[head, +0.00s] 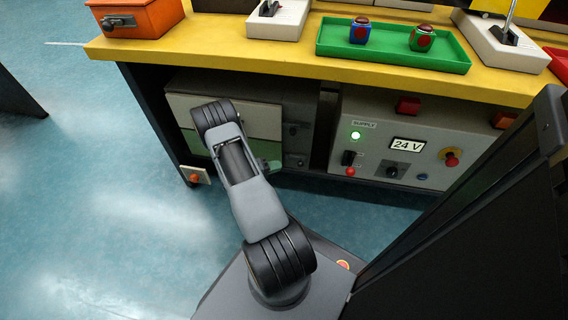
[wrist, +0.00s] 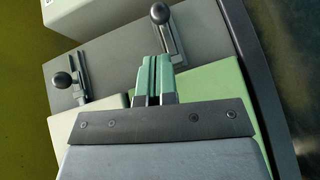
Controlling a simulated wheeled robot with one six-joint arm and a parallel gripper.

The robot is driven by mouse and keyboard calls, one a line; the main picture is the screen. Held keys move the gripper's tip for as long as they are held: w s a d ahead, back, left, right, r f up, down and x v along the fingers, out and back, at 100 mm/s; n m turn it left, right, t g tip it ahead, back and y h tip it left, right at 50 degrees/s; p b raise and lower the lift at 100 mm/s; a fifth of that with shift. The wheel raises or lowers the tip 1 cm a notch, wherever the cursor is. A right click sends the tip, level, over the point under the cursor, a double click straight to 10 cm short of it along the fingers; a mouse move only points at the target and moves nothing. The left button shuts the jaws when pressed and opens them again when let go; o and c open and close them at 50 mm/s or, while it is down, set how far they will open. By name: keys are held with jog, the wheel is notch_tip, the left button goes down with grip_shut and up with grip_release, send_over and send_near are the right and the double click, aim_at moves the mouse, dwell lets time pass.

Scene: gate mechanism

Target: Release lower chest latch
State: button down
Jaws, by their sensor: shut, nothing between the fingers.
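The chest (head: 222,104) stands under the yellow bench, with a cream upper front and a green lower front. Its grey side part carries two latches with black ball knobs. In the wrist view one latch (wrist: 68,82) is beside the cream panel. The other latch (wrist: 169,36), on the green panel's side, appears to be the lower one; its lever slants from the knob toward my fingers. My gripper (wrist: 153,60) is shut and empty, its green fingertips close to that lever's near end. I cannot tell whether they touch. In the head view my arm hides part of the chest front.
A supply panel (head: 392,160) with a lit green lamp and a 24 V display stands right of the chest. The yellow bench top (head: 190,50) overhangs both. A green tray (head: 345,54) holds two small objects.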

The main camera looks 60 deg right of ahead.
jog(key=shift+v, duration=1.75)
jog(key=shift+w, duration=0.1)
jog(key=w+a+r+t+y+p, duration=0.15)
jog(key=a+r+p, duration=0.35)
jog(key=r, duration=0.6)
jog(key=a+r+n+y+p, duration=0.1)
jog(key=a+r+y+p, duration=0.1)
jog(key=r+p, duration=0.7)
jog(key=w+a+r+t+y+p, duration=0.15)
jog(key=a+r+p, duration=0.25)
jog(key=r, duration=0.9)
jog(key=s+a+r+n+t+y+p, duration=0.1)
jog(key=a+r+n+t+y+p, duration=0.1)
jog(key=a+r+p, duration=0.4)
jog(key=s+a+r+n+t+y+p, duration=0.1)
jog(key=a+r+n+t+y+p, duration=0.2)
jog(key=a+r+p, duration=0.4)
jog(key=s+a+r+n+t+y+p, duration=0.2)
jog(key=a+r+p, duration=0.4)
jog(key=r, duration=1.4)
jog(key=t+y+p, duration=0.1)
jog(key=t, duration=0.1)
jog(key=shift+a+n+t+y, duration=0.3)
jog(key=shift+t+y, duration=0.1)
jog(key=shift+r, duration=0.1)
